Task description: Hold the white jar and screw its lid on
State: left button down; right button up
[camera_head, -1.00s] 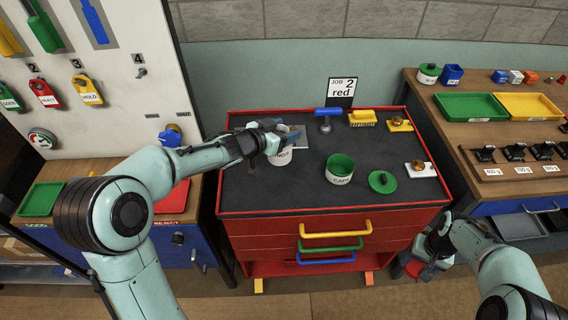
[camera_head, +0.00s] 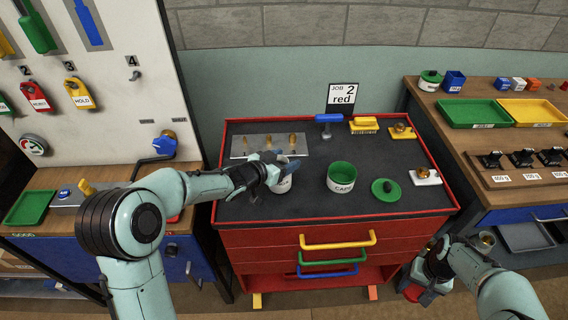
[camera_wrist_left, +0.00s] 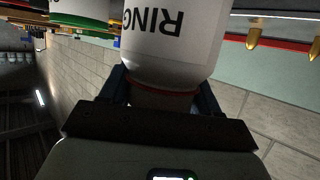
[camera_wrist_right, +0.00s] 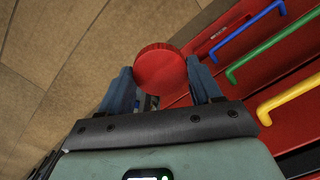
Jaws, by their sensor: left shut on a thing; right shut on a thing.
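The white jar (camera_head: 284,186) is at the left front of the dark bench top. My left gripper (camera_head: 271,170) is shut on it near its red-edged neck. In the left wrist view the jar (camera_wrist_left: 172,45) fills the top, with "RING" lettering upside down. I cannot tell whether its base touches the bench top. My right gripper (camera_head: 424,278) is shut on a round red lid (camera_wrist_right: 159,68), low beyond the bench's front right corner. The lid also shows in the head view (camera_head: 412,292), well apart from the jar.
A green-banded jar marked "CAPS" (camera_head: 341,182) and a green lid (camera_head: 385,188) stand right of the white jar. A metal plate with brass pegs (camera_head: 258,146) lies behind it. Drawer handles (camera_head: 337,241) protrude in front.

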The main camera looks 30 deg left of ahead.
pick_arm(q)
jog(key=shift+w, duration=0.1)
jog(key=shift+f, duration=0.1)
jog(key=shift+f, duration=0.15)
pick_arm(e)
jog(key=shift+f, duration=0.15)
pick_arm(q)
jog(key=shift+c, duration=1.2)
grip_release()
jog(key=shift+r, duration=0.25)
pick_arm(e)
jog(key=shift+r, duration=0.2)
pick_arm(q)
jog(key=p+v, duration=0.1)
jog(key=v, duration=1.1)
pick_arm(e)
jog(key=shift+w+r, duration=0.2)
jog(key=shift+r, duration=0.45)
